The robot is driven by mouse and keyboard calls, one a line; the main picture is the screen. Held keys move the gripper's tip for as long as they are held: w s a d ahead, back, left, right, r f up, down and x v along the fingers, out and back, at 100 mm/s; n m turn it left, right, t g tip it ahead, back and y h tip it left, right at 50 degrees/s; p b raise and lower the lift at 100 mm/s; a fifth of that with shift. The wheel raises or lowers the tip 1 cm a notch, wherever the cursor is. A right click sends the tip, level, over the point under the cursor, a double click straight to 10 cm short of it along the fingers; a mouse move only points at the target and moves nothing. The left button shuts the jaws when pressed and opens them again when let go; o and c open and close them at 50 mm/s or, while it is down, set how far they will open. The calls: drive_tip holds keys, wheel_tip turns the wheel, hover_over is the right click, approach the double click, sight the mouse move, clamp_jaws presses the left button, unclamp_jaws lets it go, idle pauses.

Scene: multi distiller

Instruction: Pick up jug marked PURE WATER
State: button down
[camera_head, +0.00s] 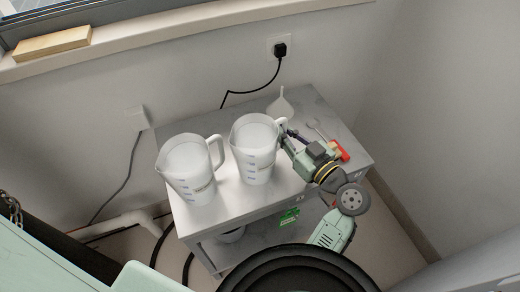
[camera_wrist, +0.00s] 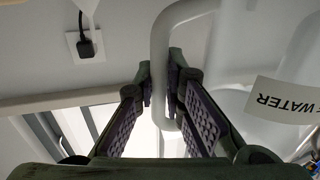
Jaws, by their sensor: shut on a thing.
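Two white measuring jugs are at the grey table. The right jug (camera_head: 254,150) is upright, with its handle toward my gripper (camera_head: 285,135). In the wrist view, my gripper (camera_wrist: 161,85) has its two fingers on either side of this jug's handle (camera_wrist: 163,45) and is shut on it. A label reading "WATER", with its first part cut off, shows on this jug (camera_wrist: 235,95). The left jug (camera_head: 188,168) stands upright on the table; its label is too small to read. I cannot tell whether the held jug touches the table top.
The grey table (camera_head: 222,208) stands against the wall. A white funnel (camera_head: 281,105) and a red-handled tool (camera_head: 340,150) lie behind and right of my gripper. A black plug (camera_head: 280,50) with a cable is in the wall. A wooden block (camera_head: 52,43) lies on the sill.

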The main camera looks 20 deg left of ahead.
drive_tip(key=shift+r, duration=0.25)
idle(0.5)
wheel_tip(320, 180, up, 18)
drive_tip(key=shift+f, duration=0.25)
idle(1.1)
drive_tip(key=shift+s, duration=0.15)
